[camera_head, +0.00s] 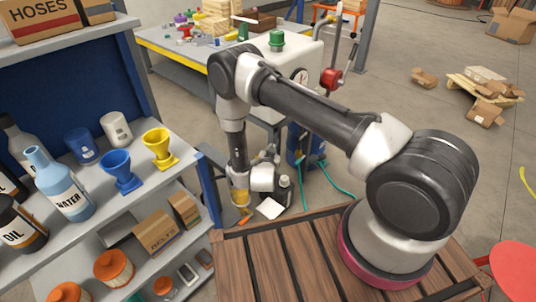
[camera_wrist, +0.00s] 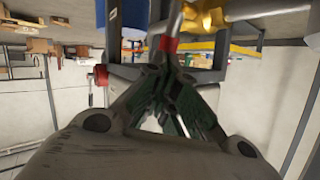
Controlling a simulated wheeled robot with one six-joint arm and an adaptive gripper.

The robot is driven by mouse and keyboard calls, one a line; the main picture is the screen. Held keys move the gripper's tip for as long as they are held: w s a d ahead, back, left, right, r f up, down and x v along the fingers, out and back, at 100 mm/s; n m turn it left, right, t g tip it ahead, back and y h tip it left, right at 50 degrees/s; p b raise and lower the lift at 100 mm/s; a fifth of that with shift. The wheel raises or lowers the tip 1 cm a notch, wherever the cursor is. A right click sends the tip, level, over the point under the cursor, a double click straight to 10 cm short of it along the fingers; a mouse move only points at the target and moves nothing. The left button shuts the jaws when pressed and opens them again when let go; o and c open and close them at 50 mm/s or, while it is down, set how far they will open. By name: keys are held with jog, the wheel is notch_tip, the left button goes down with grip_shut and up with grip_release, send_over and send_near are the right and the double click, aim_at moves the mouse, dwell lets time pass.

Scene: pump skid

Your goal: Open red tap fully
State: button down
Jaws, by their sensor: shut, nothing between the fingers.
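A red tap-like part (camera_head: 331,78) sits on upright metal pipework behind my arm in the head view, right of a round gauge. In the wrist view a red piece (camera_wrist: 168,44) is on a metal rod just beyond my gripper (camera_wrist: 172,66). Another red part (camera_wrist: 100,75) shows left of the fingers. I cannot tell which of these is the tap, or how far it is turned. My gripper's fingers come together and are shut, with nothing held. Whether the tips touch the red piece is unclear. In the head view the gripper end is hard to make out.
A shelf (camera_head: 192,160) with bottles, funnels and boxes stands at the left. A white unit with a gauge (camera_head: 299,77) stands behind my arm. Green hoses (camera_head: 338,184) lie on the floor. A yellow fitting (camera_wrist: 205,18) is near the fingertips. Open floor lies at the right.

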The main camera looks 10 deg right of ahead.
jog(key=w+d+f+m+g+y, duration=0.2)
jog(key=w+d+m+g+y, duration=0.1)
jog(key=d+g+y, duration=0.2)
jog(key=shift+w+f+m+g+y, duration=0.15)
jog(key=shift+f+m+g+y, duration=0.2)
jog(key=shift+g+y, duration=0.4)
jog(key=shift+s+a+f, duration=0.4)
jog(key=shift+a, duration=0.15)
